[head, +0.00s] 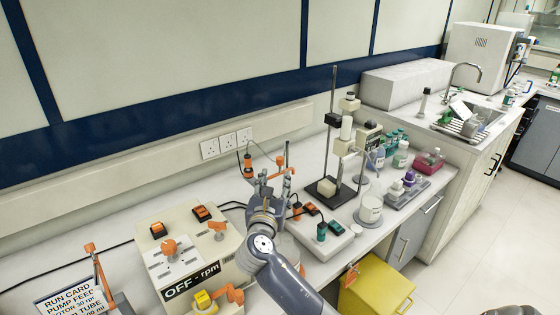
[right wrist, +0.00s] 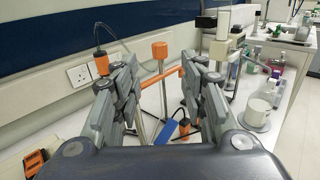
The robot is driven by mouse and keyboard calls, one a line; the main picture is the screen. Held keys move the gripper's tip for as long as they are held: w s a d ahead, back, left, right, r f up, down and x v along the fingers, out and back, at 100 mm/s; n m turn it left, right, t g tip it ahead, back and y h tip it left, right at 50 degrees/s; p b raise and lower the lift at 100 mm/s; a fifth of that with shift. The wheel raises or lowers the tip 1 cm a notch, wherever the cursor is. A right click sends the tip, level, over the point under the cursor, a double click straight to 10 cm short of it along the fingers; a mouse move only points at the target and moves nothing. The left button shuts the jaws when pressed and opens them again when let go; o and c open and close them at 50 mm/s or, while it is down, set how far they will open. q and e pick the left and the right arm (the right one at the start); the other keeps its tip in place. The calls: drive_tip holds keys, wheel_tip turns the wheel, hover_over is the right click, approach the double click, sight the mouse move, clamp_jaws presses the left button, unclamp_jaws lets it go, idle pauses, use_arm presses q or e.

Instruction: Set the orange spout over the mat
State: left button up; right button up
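A stand with an orange top (right wrist: 160,50) and an orange side arm (right wrist: 174,77), which looks like the spout, shows ahead in the right wrist view. My right gripper (right wrist: 160,95) is open, its fingers wide apart on both sides of the stand; I cannot tell whether either touches it. In the head view my right gripper (head: 267,187) is over the bench, and the orange part (head: 281,161) shows just beyond it. I cannot clearly make out a mat. A white beaker (head: 370,209) stands on a round grey base to the right.
A beige pump box (head: 190,262) marked "OFF - rpm" stands to the left. A tall clamp stand (head: 333,130), a tray of bottles (head: 408,188) and a switch box (head: 326,238) crowd the right side. A yellow bin (head: 376,288) is below the bench edge.

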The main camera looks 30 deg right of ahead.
sight(280, 163)
drive_tip(key=p+x, duration=0.2)
drive_tip(key=x, duration=0.9)
drive_tip(key=shift+r, duration=0.1)
drive_tip(key=shift+s, duration=0.1)
clamp_jaws()
